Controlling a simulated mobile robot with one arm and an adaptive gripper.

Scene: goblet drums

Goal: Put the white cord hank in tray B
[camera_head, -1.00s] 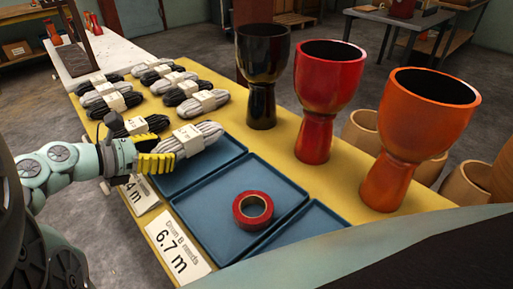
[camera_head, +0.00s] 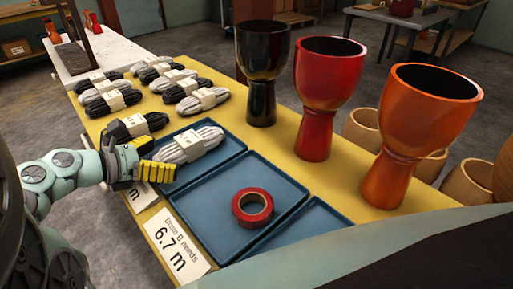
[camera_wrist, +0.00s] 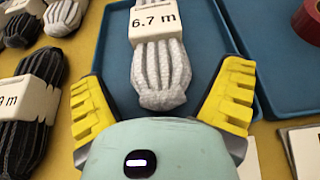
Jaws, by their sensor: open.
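The white cord hank (camera_head: 205,139) has a paper band marked 6.7 m, readable in the wrist view (camera_wrist: 157,62). It lies in the far-left blue tray (camera_head: 222,160), whose card is mostly hidden behind my gripper. The middle blue tray (camera_head: 215,232) has the card "Drum B needs 6.7 m" (camera_head: 177,243) at its front and holds a red tape roll (camera_head: 252,207). My gripper (camera_head: 158,171), with yellow fingers, is open at the hank's near end. In the wrist view, the fingers (camera_wrist: 165,92) stand apart on either side of that end, with gaps.
Several black, grey and white hanks (camera_head: 160,80) lie on the yellow table left of the trays. A black (camera_head: 262,70), a red (camera_head: 322,95) and an orange goblet drum (camera_head: 410,130) stand behind the trays. A third blue tray (camera_head: 312,222) is partly hidden at right.

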